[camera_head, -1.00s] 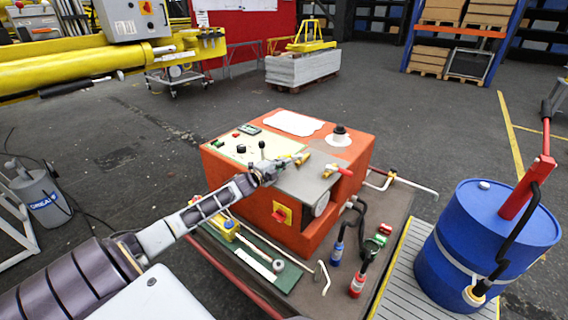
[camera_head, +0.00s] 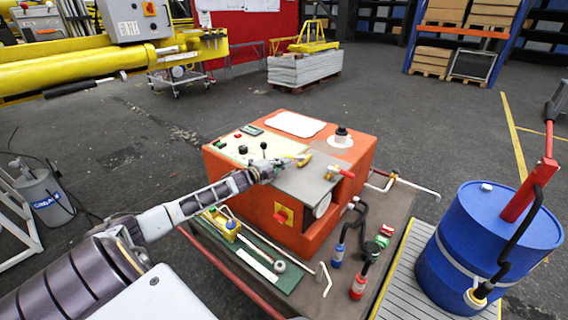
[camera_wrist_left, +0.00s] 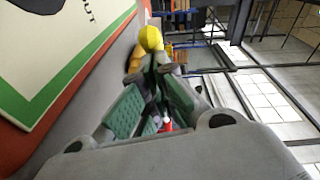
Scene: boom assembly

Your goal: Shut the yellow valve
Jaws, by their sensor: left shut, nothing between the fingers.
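The yellow valve (camera_head: 305,160) sits on the grey plate on top of the orange machine (camera_head: 322,230). Its yellow handle (camera_wrist_left: 150,38) shows just beyond my fingertips in the left wrist view. My left gripper (camera_head: 283,162) is shut and empty, with its tips right at the valve; I cannot tell whether they touch it. In the left wrist view the green finger pads (camera_wrist_left: 153,85) come together at the tips. The valve's lower part is partly hidden by the fingers. My right gripper is in neither current view.
A red-handled valve (camera_head: 340,171) stands right of the yellow one. A black-knobbed lever (camera_head: 264,147) rises close to my left gripper. A blue drum (camera_head: 490,245) stands at the right.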

